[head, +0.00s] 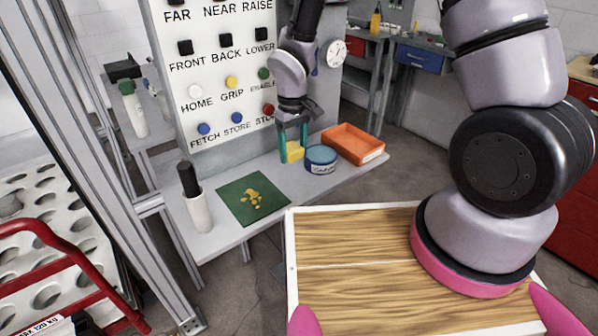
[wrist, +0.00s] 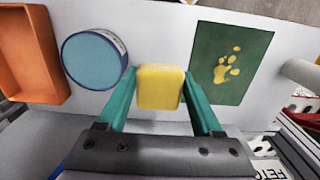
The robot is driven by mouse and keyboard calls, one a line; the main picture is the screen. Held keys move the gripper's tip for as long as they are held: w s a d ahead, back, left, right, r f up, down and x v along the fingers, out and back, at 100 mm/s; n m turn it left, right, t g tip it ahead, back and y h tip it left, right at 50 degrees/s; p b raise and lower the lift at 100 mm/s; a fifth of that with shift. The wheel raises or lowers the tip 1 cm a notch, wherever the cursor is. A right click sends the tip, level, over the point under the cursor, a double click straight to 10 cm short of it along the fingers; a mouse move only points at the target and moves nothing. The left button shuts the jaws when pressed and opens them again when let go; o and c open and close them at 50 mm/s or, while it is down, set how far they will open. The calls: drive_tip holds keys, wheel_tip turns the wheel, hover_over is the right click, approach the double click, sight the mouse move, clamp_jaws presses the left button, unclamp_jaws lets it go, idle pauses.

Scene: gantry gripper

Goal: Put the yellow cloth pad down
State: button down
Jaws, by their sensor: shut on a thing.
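The yellow cloth pad (head: 295,150) is a small block between the two teal fingers of my gripper (head: 292,155). In the wrist view the pad (wrist: 160,87) is held between the fingertips (wrist: 159,75), with a finger against each side. My gripper is shut on it, over the grey shelf (head: 222,228), just left of the blue round tin. I cannot tell whether the pad's underside touches the shelf. A dark green mat (head: 240,209) with yellow blotches (head: 254,200) lies to the left and nearer the front; it also shows in the wrist view (wrist: 232,50).
The blue tin (head: 321,160) and an orange tray (head: 354,143) stand right of the gripper. A white holder with a black handle (head: 198,208) stands at the shelf's left end. The button panel (head: 215,75) rises behind. Bare shelf lies between mat and tin.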

sight(294, 148)
wheel_tip(294, 148, down, 8)
drive_tip(key=shift+r, duration=0.15)
idle(0.4)
drive_tip(key=shift+c, duration=0.2)
unclamp_jaws()
wheel_tip(294, 148, up, 12)
drive_tip(key=shift+w+r, duration=0.1)
drive_tip(key=shift+w, duration=0.05)
